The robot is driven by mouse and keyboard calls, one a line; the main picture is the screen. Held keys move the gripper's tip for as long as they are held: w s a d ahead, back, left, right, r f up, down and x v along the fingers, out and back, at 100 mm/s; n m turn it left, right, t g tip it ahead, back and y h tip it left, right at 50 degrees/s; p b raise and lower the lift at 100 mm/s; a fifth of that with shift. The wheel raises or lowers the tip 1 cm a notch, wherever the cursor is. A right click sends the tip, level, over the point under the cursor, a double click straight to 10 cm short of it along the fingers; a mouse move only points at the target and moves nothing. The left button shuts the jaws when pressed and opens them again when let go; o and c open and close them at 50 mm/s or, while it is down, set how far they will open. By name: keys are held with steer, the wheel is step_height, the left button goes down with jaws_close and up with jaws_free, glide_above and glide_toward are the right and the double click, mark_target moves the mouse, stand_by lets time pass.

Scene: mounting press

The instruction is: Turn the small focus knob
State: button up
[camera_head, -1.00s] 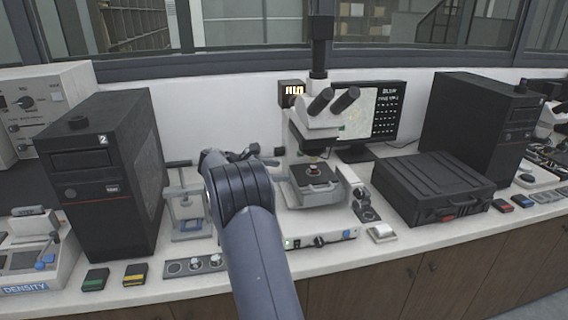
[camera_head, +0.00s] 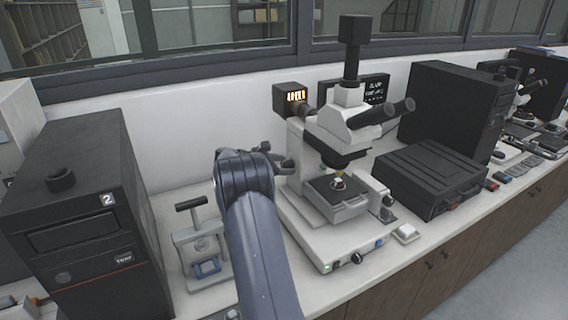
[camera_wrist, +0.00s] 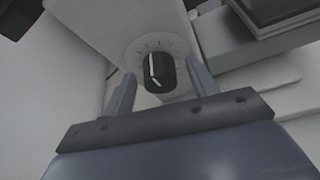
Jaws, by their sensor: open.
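The white microscope (camera_head: 328,121) stands on the bench in the head view, to the right of my arm. In the wrist view, a black focus knob (camera_wrist: 159,71) with a white pointer line sticks out of the white microscope body, with a ring of tick marks around its base. My gripper (camera_wrist: 160,68) is open, with one finger to the left of the knob and the other to its right. A gap shows on the left; the right finger looks close to the knob, and I cannot tell if it touches. In the head view my arm hides most of the gripper.
A black case (camera_head: 430,175) and another tower (camera_head: 450,110) stand to the right. The microscope's white base (camera_head: 318,243) reaches near the bench's front edge.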

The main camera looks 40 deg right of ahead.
steer(key=shift+d+f, duration=0.15)
steer(key=shift+d, duration=0.2)
steer(key=shift+c, duration=0.4)
steer(key=c, duration=0.9)
